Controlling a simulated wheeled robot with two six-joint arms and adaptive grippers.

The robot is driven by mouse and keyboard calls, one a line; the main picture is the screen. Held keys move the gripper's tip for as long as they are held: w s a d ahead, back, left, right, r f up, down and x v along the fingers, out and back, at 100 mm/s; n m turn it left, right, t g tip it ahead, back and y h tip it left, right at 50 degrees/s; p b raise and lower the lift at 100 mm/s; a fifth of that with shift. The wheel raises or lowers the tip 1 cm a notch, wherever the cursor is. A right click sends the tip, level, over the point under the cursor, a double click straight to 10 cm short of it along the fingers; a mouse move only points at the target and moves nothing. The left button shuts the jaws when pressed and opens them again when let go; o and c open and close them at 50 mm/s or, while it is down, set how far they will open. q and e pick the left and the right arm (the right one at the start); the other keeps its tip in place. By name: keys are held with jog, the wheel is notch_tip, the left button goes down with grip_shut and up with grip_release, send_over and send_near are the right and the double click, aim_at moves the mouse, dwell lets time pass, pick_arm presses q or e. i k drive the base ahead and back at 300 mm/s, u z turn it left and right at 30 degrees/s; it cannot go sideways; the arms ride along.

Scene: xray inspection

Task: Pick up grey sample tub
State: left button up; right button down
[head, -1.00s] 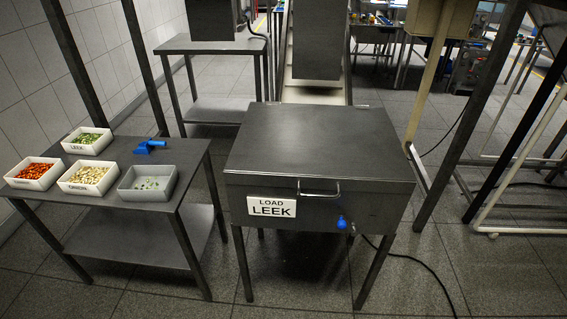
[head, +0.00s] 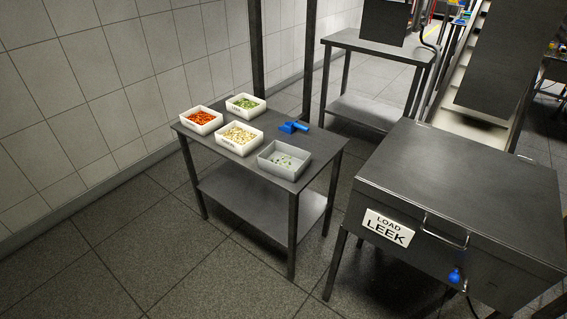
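The grey sample tub (head: 284,160) sits at the near right corner of a small dark steel table (head: 216,145) in the head view. It is open-topped, with a few small pale and greenish pieces inside. Neither of my grippers shows in the head view.
White tubs of red pieces (head: 201,120), green pieces (head: 246,106) and pale pieces (head: 240,138) share the table. A blue scoop (head: 293,127) lies behind the grey tub. A steel cabinet labelled LOAD LEEK (head: 465,200) stands at right. Floor in front is clear.

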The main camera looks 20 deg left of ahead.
aim_at(289, 162)
jog(key=u, duration=0.1)
jog(key=i, duration=1.4)
jog(key=u, duration=0.35)
